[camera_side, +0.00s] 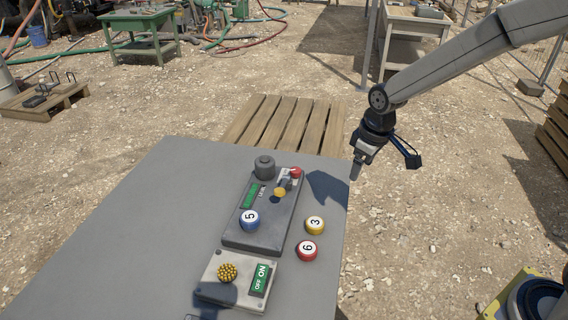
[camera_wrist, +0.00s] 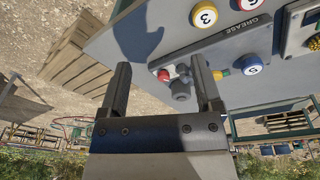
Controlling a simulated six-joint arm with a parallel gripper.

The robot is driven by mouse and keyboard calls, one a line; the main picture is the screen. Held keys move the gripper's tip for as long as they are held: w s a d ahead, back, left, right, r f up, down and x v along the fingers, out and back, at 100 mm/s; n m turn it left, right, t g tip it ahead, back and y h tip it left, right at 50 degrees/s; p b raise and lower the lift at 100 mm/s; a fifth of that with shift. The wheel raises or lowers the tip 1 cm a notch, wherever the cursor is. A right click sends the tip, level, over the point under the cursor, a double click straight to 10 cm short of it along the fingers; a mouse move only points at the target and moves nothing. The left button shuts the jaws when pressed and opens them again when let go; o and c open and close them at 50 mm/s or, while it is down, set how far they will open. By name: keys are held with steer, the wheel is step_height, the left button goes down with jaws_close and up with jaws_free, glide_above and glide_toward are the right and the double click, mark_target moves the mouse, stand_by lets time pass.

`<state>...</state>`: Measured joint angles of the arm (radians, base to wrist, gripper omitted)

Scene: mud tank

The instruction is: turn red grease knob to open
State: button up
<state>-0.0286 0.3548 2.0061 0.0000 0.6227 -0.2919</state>
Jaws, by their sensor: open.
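A red knob (camera_side: 295,172) sits at the far end of the dark grey panel (camera_side: 236,238), beside a small grey fitting. In the wrist view the red knob (camera_wrist: 163,75) appears between my fingers, beyond them, with a dark grey round part (camera_wrist: 180,89) close by. The word GREASE is on the panel (camera_wrist: 238,30) in that view. My gripper (camera_side: 356,172) is off the right edge of the table in the side view, to the right of the knob and apart from it. In the wrist view my gripper (camera_wrist: 160,68) is open, with nothing held.
A dark cylinder (camera_side: 264,168) stands at the panel's far end. A yellow knob (camera_side: 280,192) and a blue 5 ball (camera_side: 250,220) are on the panel. Yellow 3 (camera_side: 315,225) and red 6 (camera_side: 307,250) balls lie right of it. A smaller ON/OFF box (camera_side: 215,290) is nearer.

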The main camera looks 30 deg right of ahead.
steer(key=w+a+f+n, duration=0.15)
steer(key=w+n, duration=0.25)
steer(key=w, duration=0.8)
steer(key=n+g, duration=0.2)
steer(key=n, duration=0.1)
glide_toward(296, 169)
steer(key=shift+s+d+f, duration=0.15)
steer(key=shift+s+f, duration=0.1)
steer(key=shift+s, duration=0.45)
steer(key=shift+w+a+f+n, duration=0.25)
steer(key=shift+w+f+n, duration=0.2)
steer(key=shift+w, duration=0.2)
steer(key=shift+f, duration=3.85)
jaws_close()
